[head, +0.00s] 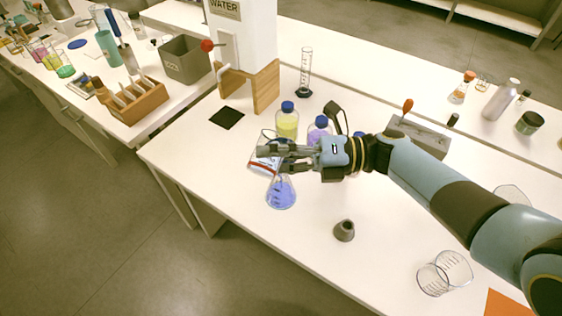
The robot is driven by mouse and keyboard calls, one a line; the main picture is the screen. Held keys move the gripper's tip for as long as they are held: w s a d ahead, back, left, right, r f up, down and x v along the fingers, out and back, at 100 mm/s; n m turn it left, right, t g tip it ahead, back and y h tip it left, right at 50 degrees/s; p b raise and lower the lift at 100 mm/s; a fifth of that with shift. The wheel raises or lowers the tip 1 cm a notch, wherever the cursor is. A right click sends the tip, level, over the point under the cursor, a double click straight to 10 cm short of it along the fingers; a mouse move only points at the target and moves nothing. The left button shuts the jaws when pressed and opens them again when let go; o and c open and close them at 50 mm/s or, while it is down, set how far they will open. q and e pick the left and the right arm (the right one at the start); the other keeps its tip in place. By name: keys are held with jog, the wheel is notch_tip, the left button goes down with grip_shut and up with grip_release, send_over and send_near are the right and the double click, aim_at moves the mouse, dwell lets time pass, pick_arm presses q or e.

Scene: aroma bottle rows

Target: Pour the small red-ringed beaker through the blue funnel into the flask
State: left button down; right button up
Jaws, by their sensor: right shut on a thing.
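My right gripper (268,159) reaches in from the right and is shut on the small clear beaker (260,165) with a red ring. The beaker is tilted, and the fingers hide part of it. The conical flask (281,193) stands on the bench just below the beaker and gripper and looks blue inside. The flask's neck is largely covered by the gripper and beaker. I cannot clearly make out the blue funnel there, nor whether liquid is flowing. My left gripper is not in view.
Blue-capped bottles (287,122) stand close behind the gripper. A tall measuring cylinder (304,75) stands farther back. The bench left of the flask is clear.

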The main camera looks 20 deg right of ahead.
jog(key=shift+w+d+r+m+y+p, duration=0.4)
jog(key=shift+w+m, duration=0.1)
jog(key=shift+m, duration=0.4)
dwell(3.7)
jog(key=shift+w+d+r+m+t+y+p, duration=0.1)
jog(key=shift+r+m+t+y+p, duration=0.1)
jog(key=shift+m, duration=0.35)
jog(key=shift+w+r+m+t+y+p, duration=0.1)
jog(key=shift+r+m+t, duration=0.1)
jog(key=shift+m, duration=0.35)
dwell(2.3)
